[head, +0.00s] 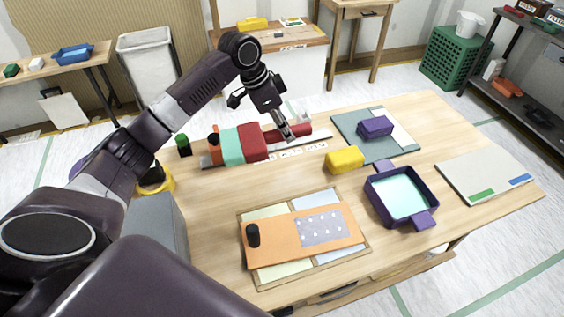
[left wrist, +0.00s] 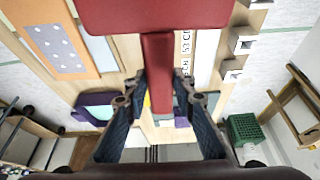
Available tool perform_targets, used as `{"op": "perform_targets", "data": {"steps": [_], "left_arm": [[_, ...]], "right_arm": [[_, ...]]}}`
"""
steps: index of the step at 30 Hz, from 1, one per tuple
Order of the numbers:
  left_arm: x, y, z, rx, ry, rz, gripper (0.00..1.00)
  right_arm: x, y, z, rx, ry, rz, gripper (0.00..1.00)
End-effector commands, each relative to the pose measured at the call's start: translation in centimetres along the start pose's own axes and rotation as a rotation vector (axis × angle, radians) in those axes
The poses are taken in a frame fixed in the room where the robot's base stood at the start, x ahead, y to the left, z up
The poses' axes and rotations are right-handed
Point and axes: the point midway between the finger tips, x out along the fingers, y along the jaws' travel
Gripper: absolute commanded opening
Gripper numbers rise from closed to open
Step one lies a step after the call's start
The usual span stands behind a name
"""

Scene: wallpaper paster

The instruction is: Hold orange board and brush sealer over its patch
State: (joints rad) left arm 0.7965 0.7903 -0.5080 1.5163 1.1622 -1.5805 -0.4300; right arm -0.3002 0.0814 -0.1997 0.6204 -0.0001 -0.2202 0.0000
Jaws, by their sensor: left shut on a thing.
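My left gripper (head: 288,136) is shut on the narrow handle of a red tool (head: 254,142) at the back of the table. In the left wrist view the red handle (left wrist: 158,75) lies between the fingers and its wide head is at the top. The orange board (head: 280,243) lies on pale panels at the front, with a black knob (head: 252,235) on its left. Its grey, white-dotted patch (head: 322,228) is on the right. A purple tray (head: 372,196) with pale teal contents stands to the right. Which tool is the sealer brush cannot be told. My right gripper is not in view.
A teal tool (head: 232,146) and an orange one lie left of the red tool. A yellow block (head: 345,159) and a purple block (head: 375,127) on a grey-green mat lie nearby. A white board (head: 483,176) lies at the right. Bare tabletop lies left of the orange board.

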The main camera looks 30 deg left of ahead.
Motion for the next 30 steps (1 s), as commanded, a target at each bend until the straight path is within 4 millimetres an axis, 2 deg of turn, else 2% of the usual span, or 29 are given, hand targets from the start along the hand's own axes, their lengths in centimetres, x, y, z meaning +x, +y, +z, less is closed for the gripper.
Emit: {"op": "perform_targets", "data": {"steps": [3, 9, 18, 21, 24, 30], "left_arm": [[3.0, 0.1, 1.3, -0.001, -0.003, 0.004, 0.0], [7.0, 0.1, 2.9, 0.0, -0.001, 0.002, 0.0], [10.0, 0.1, 4.1, 0.001, -0.001, 0.002, 0.0], [11.0, 0.1, 4.5, -0.001, 0.001, 0.002, 0.0], [11.8, 0.0, 4.8, 0.001, 0.001, 0.0, 0.0], [12.1, 0.1, 5.0, 0.002, 0.0, 0.0, 0.0]], "right_arm": [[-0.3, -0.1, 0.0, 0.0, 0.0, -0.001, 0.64], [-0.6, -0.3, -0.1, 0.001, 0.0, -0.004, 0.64], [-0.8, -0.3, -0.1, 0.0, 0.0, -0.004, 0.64], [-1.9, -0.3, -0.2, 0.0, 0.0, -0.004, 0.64], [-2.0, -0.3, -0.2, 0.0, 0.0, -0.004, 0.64], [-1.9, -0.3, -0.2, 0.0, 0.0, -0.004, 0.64]]}}
